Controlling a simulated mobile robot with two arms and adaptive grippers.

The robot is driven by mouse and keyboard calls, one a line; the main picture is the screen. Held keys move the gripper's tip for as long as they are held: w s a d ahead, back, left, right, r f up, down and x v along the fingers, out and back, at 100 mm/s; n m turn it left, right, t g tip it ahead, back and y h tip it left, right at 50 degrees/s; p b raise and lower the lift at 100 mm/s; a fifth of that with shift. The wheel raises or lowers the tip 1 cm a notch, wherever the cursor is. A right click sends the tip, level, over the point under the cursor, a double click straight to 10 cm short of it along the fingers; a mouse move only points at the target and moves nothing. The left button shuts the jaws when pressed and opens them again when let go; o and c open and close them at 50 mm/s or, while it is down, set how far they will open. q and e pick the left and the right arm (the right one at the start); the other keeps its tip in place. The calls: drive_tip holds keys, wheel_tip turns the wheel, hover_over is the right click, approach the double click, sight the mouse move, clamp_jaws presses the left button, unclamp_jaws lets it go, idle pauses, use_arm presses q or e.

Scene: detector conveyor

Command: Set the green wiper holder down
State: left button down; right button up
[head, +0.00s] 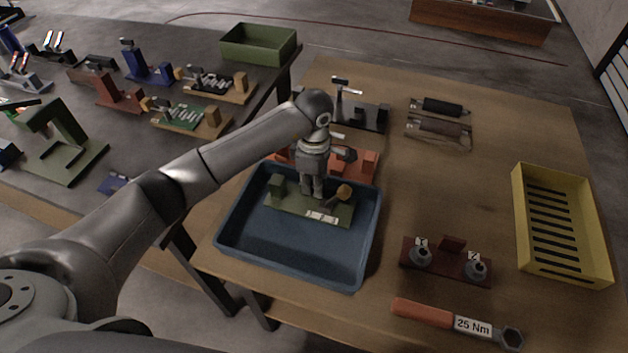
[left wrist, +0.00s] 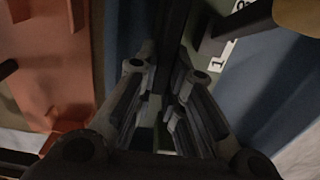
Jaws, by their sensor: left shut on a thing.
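The green wiper holder (head: 295,207) is a flat green base with an upright block at its left end, a round tan knob at its right and white labels on its front. It is inside the outline of the blue tray (head: 255,253); I cannot tell whether it touches the tray floor. My left gripper (head: 313,192) points down and is shut on the holder near its middle. In the left wrist view the fingers (left wrist: 165,105) are close together, with part of the green holder (left wrist: 214,62) beside them. The exact grip is hidden.
An orange-red fixture (head: 366,165) stands just behind the tray. A dark red stand (head: 445,262) with two numbered pieces, a torque wrench (head: 455,322) and a yellow slotted crate (head: 520,215) are to the right. The table's middle right is bare. A green bin (head: 258,45) stands on the grey table.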

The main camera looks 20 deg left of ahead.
drive_tip(key=shift+w+a, duration=0.1)
drive_tip(key=shift+a, duration=0.2)
use_arm(q)
drive_tip(key=shift+f+b, duration=0.45)
drive_tip(key=shift+f, duration=0.05)
use_arm(e)
drive_tip(key=shift+d+f, duration=0.4)
drive_tip(key=shift+f, duration=0.1)
use_arm(q)
drive_tip(key=c, duration=1.4)
unclamp_jaws()
drive_tip(key=shift+c, duration=0.2)
wheel_tip(320, 180, up, 12)
use_arm(e)
drive_tip(key=shift+a, duration=0.1)
